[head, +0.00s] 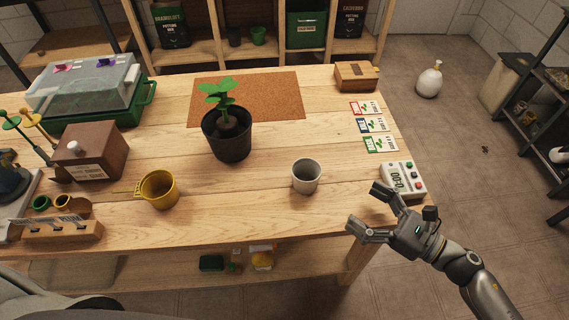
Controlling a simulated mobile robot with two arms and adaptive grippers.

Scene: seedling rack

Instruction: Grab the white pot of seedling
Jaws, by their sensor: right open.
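A small white pot (306,177) stands upright on the wooden table, right of centre near the front edge. No plant shows in it. A leafy green seedling (222,93) grows in a larger black pot (228,138), behind and left of the white pot. My right gripper (363,207) is open and empty at the table's front right corner. It is to the right of the white pot and nearer the front, apart from it, with its fingers pointing left. My left gripper is not in view.
A white timer (404,180) lies close behind my right gripper. Seed packets (371,125) and a wooden box (356,76) lie behind it. A cork mat (270,98) lies at the back. A yellow cup (159,190) stands left. The wood around the white pot is clear.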

